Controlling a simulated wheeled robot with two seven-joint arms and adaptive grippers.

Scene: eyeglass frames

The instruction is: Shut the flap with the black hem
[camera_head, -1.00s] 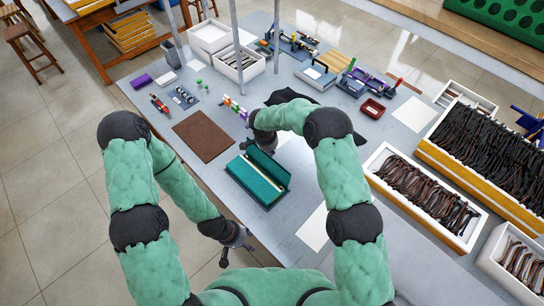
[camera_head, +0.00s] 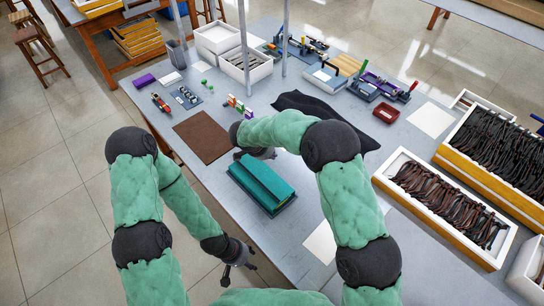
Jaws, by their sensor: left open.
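A long teal case (camera_head: 264,185) lies on the grey table (camera_head: 310,205) in the head view. Its teal flap is down over the inside, and no white interior shows; I cannot tell whether it is fully shut. A dark edge runs along its lower side, but I cannot make out a black hem for certain. My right gripper (camera_head: 256,154) is just beyond the case's far end, partly hidden by my arm; its fingers are unclear. My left gripper (camera_head: 240,266) is open and empty, off the table's near-left edge, apart from the case.
A brown mat (camera_head: 203,137) lies left of the case and a black cloth (camera_head: 325,112) beyond it to the right. White paper (camera_head: 320,243) lies at the near side. Trays of eyeglass frames (camera_head: 440,200) fill the right. Thin metal posts (camera_head: 285,35) stand at the back.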

